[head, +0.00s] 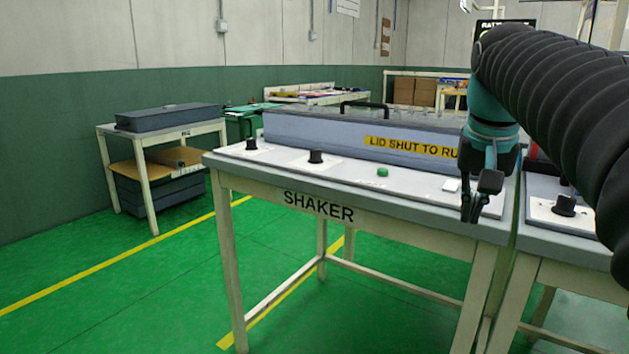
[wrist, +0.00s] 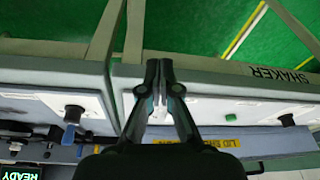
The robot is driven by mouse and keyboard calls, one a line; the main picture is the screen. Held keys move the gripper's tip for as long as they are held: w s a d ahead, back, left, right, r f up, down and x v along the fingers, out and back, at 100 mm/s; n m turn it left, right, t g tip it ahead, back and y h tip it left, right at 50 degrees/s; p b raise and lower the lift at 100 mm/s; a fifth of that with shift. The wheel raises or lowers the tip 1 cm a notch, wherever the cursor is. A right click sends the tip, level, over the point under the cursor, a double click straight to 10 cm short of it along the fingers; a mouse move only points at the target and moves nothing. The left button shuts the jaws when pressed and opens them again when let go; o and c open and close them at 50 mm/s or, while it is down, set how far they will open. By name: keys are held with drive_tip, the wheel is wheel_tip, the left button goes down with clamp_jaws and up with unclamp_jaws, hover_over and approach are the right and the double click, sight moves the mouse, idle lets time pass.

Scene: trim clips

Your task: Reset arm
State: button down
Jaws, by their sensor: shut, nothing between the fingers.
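My gripper (head: 477,208) hangs fingers-down in front of the right end of the shaker's panel in the head view. Its two dark fingers are together with nothing between them; they also show closed in the wrist view (wrist: 159,68). My arm with its black ribbed sleeve runs from the gripper to the upper right and hides part of the scene. The shaker (head: 300,133) has a grey lid, shut, with a yellow "LID SHUT TO RUN" label partly hidden by my arm. Its white panel carries black knobs (head: 316,157), a green button (head: 382,172) and a white switch (head: 451,185).
A second bench with a black knob (head: 564,206) stands close on the right. A small table (head: 150,131) with a grey box on top is at the left, with cardboard and dark bins below. The green floor (head: 130,290) at the left front is clear.

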drive_tip(key=s+a+f+n+t, duration=0.1)
drive_tip(key=s+a+f+n, duration=0.1)
drive_tip(key=s+a+f, duration=0.2)
drive_tip(key=s+a+f+n+t+y, duration=0.1)
drive_tip(key=s+a+f, duration=0.3)
drive_tip(key=s+f, duration=0.7)
wheel_tip(320, 180, down, 7)
drive_tip(key=shift+s+a+f+n+t, duration=0.15)
drive_tip(key=shift+s+n+t, duration=0.2)
drive_tip(key=shift+n, duration=0.35)
drive_tip(key=shift+w, duration=0.1)
